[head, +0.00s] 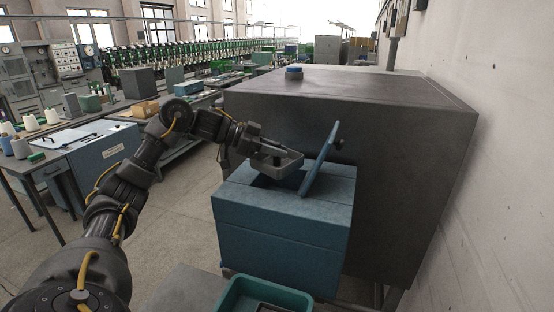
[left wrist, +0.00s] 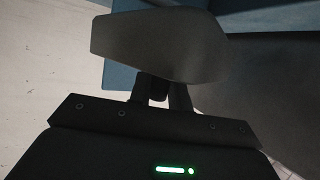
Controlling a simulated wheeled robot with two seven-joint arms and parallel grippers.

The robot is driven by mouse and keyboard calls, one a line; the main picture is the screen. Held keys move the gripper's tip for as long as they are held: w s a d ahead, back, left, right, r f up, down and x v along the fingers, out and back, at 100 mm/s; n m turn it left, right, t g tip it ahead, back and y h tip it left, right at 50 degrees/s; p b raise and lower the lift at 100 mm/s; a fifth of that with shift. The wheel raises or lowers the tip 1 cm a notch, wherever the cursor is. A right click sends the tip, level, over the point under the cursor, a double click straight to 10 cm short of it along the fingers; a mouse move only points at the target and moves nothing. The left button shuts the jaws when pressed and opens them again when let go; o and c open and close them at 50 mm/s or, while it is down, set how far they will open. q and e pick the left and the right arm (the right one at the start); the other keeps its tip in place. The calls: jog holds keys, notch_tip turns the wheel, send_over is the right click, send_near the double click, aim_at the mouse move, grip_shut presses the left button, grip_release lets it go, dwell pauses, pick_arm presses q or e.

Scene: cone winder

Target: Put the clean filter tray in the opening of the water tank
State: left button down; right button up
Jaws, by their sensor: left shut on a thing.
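The water tank (head: 280,236) is a blue box in the middle of the head view, with a raised, leaning blue lid (head: 320,162) that has a dark knob. My left gripper (head: 256,148) is shut on the grey filter tray (head: 288,163) by its left side. The tray is over the tank's opening, of which a dark part (head: 262,181) shows below it. I cannot tell whether the tray touches the rim. In the left wrist view the tray (left wrist: 160,45) fills the space beyond the fingers (left wrist: 160,92). My right gripper is not in view.
A large dark grey cabinet (head: 400,140) stands right behind the tank, with a blue cap (head: 294,72) on top. A teal bin (head: 232,300) with something dark inside is at the front. Benches with yarn cones (head: 30,122) stand at left. Open floor (head: 170,225) lies between.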

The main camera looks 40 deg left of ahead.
aim_at(273, 164)
pick_arm(q)
jog(key=shift+w+f, duration=0.1)
jog(key=f+p, duration=0.2)
jog(key=shift+w+a+f, duration=0.2)
jog(key=shift+f, duration=0.15)
jog(key=shift+a+f, duration=0.1)
jog(key=shift+f, duration=0.4)
jog(key=shift+f, duration=0.15)
jog(key=shift+f, duration=0.45)
jog(key=c, duration=1.3)
grip_release()
